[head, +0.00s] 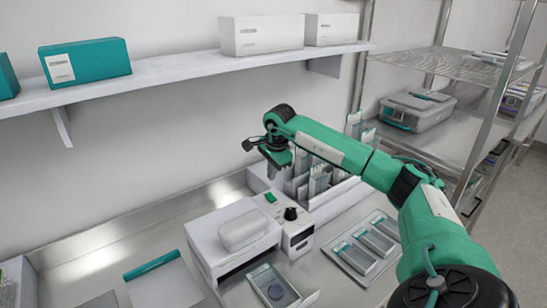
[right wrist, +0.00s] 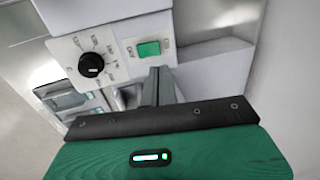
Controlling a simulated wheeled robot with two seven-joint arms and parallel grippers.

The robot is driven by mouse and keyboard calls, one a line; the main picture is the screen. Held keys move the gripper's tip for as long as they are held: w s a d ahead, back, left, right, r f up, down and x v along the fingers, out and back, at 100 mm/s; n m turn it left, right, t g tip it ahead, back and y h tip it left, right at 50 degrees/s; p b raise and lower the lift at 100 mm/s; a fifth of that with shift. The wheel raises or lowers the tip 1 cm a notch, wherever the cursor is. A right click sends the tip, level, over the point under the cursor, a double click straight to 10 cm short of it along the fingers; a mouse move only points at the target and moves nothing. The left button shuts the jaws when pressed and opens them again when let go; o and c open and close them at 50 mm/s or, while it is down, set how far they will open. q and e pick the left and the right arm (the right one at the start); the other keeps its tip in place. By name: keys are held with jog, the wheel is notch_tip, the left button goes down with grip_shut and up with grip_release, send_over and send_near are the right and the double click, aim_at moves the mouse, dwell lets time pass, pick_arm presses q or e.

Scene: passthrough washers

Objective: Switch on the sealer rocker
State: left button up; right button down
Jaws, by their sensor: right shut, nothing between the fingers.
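The sealer (head: 238,240) is a white machine on the steel counter, with a control box at its right. The green rocker (head: 271,198) is on top of that box, beside a black knob (head: 291,213). In the right wrist view, the green rocker (right wrist: 148,48) sits in a pale plate marked with small lettering, and the dial knob (right wrist: 91,65) is left of it. My right gripper (head: 277,160) is above and behind the control box. Its fingers (right wrist: 160,86) are shut and empty, pointing toward the panel just below the rocker in that view. Contact is not visible. My left gripper is out of view.
A rack of upright pouches (head: 320,180) stands right behind the control box, under my right arm. A tray of pouches (head: 364,244) lies right of the sealer. A shallow tray (head: 258,272) with a dark round item is in front. A wall shelf (head: 190,68) holds boxes above.

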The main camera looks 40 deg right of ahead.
aim_at(270, 193)
jog(key=f, duration=0.2)
jog(key=f+p, duration=0.1)
jog(key=f, duration=0.1)
jog(key=w+f+p, duration=0.1)
jog(key=f, duration=0.1)
jog(key=shift+d+f, duration=0.1)
jog(key=shift+w, duration=0.1)
jog(key=shift+w+f+b, duration=0.15)
jog(key=shift+f+b, duration=0.3)
jog(key=shift+b, duration=0.15)
jog(key=shift+r, duration=0.15)
jog(key=shift+s+r, duration=0.15)
jog(key=shift+s, duration=0.75)
